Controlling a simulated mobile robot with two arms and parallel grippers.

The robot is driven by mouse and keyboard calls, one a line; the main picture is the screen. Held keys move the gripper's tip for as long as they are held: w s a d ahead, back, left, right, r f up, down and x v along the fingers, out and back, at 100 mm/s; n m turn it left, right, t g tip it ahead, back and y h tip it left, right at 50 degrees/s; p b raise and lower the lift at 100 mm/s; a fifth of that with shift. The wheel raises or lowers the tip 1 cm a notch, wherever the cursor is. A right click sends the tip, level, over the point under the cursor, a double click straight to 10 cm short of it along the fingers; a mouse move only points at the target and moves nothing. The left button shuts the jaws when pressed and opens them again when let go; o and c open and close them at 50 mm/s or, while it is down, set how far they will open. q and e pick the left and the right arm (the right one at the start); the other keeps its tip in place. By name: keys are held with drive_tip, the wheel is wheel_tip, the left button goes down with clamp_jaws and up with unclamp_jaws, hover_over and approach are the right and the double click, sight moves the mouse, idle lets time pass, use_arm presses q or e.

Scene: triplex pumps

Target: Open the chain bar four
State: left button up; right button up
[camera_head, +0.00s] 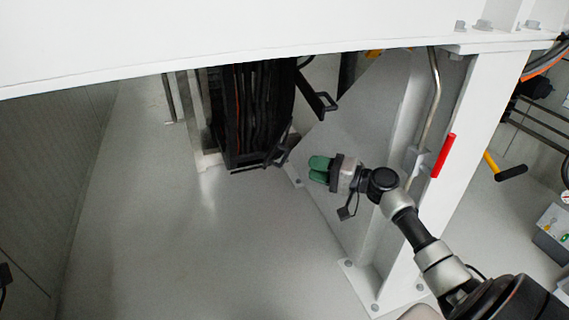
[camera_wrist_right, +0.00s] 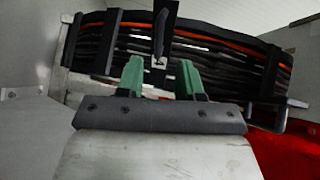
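The cable chain (camera_head: 258,110) is a black bundle of cables with an orange one, hanging below the white beam. Black crossbars sit on it; I cannot tell which is bar four. One black bar (camera_head: 318,98) sticks out to its right in the head view. In the right wrist view the chain (camera_wrist_right: 225,62) runs across the top, and a black bar (camera_wrist_right: 163,35) stands upright beyond the fingertips. My right gripper (camera_head: 314,168) has green fingers and is right of and below the chain. In the wrist view the right gripper (camera_wrist_right: 160,72) is open, with nothing visibly held. My left gripper is not in view.
A white beam (camera_head: 220,35) crosses the top. A white support post (camera_head: 440,170) with a red handle (camera_head: 443,155) stands close by my right arm. A yellow and black handle (camera_head: 505,170) is farther right. The grey floor (camera_head: 180,240) at left is clear.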

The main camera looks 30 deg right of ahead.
sight(284, 158)
drive_tip(key=b+x, duration=0.2)
drive_tip(key=x, duration=0.7)
drive_tip(key=shift+w+a+f, duration=0.1)
drive_tip(key=shift+w+f, duration=0.05)
drive_tip(key=shift+w, duration=0.1)
clamp_jaws()
drive_tip(key=shift+b, duration=0.3)
